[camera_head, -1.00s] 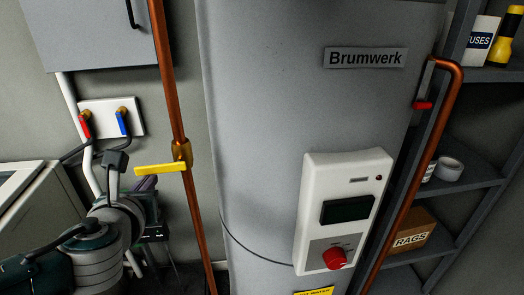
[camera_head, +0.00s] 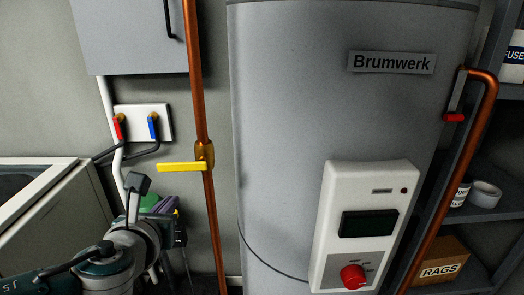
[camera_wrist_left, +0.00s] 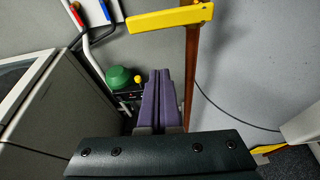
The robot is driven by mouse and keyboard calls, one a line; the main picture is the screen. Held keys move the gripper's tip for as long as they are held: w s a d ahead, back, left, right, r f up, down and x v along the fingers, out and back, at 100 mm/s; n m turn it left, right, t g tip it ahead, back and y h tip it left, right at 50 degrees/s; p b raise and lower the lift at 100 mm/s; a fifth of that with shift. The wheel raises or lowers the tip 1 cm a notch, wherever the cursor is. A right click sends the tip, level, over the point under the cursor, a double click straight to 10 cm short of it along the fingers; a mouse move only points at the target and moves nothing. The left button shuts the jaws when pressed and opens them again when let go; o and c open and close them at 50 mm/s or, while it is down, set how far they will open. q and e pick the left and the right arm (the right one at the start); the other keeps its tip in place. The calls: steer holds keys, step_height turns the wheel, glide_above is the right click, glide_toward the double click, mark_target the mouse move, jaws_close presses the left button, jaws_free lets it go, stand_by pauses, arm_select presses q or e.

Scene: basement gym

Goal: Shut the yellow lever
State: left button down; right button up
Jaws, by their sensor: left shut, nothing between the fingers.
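The yellow lever (camera_head: 180,166) sticks out to the left, about level, from a brass valve (camera_head: 205,153) on the upright copper pipe (camera_head: 196,90). It lies across the line of the pipe. In the left wrist view the lever (camera_wrist_left: 165,18) crosses the top, above my fingertips. My left gripper (camera_head: 166,205) is below the lever and apart from it, left of the pipe. Its purple fingers (camera_wrist_left: 158,85) are together and empty. The arm partly hides the gripper in the head view. My right gripper is not in view.
A grey boiler (camera_head: 290,120) with a white control panel (camera_head: 330,215) stands right of the pipe. Red and blue taps on a white plate (camera_head: 138,112) are on the wall at left. A white-topped cabinet (camera_head: 70,215) is at left. A green round object (camera_wrist_left: 120,77) sits behind my fingers.

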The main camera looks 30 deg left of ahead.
arm_select(q)
steer(key=v, duration=0.7)
steer(key=shift+a+r, duration=0.2)
